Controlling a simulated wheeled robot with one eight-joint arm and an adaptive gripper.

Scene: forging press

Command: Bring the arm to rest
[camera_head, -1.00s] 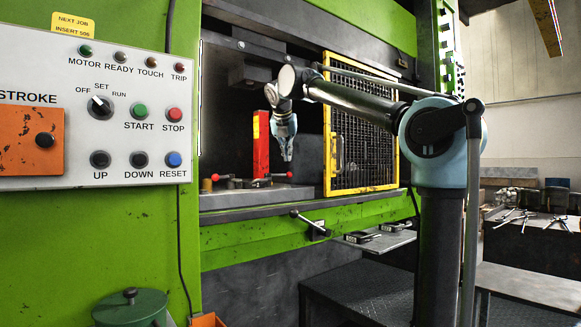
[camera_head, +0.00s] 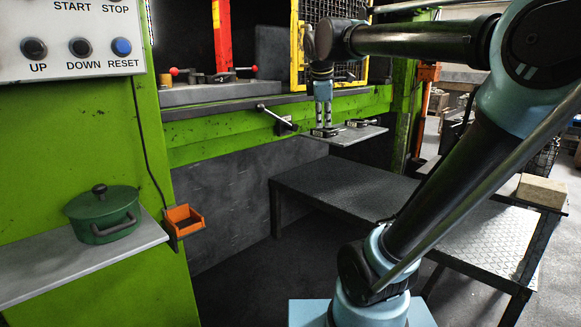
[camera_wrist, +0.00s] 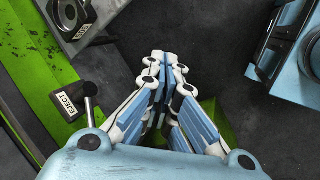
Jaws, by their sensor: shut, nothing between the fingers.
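My gripper (camera_head: 323,118) hangs fingers down in front of the green press (camera_head: 225,140), near the small side shelf (camera_head: 362,135). I cannot tell its exact distance from the shelf. My forearm reaches left from the large elbow joint at the upper right. In the wrist view my gripper (camera_wrist: 167,62) shows its fingers together with nothing between them.
The shelf carries small clamp-like parts. A lever (camera_head: 278,118) juts from the press front; the wrist view shows a lever by an EJECT label (camera_wrist: 68,103). A dark table (camera_head: 340,180) stands below. A green pot (camera_head: 102,213) sits on the left shelf (camera_head: 30,275).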

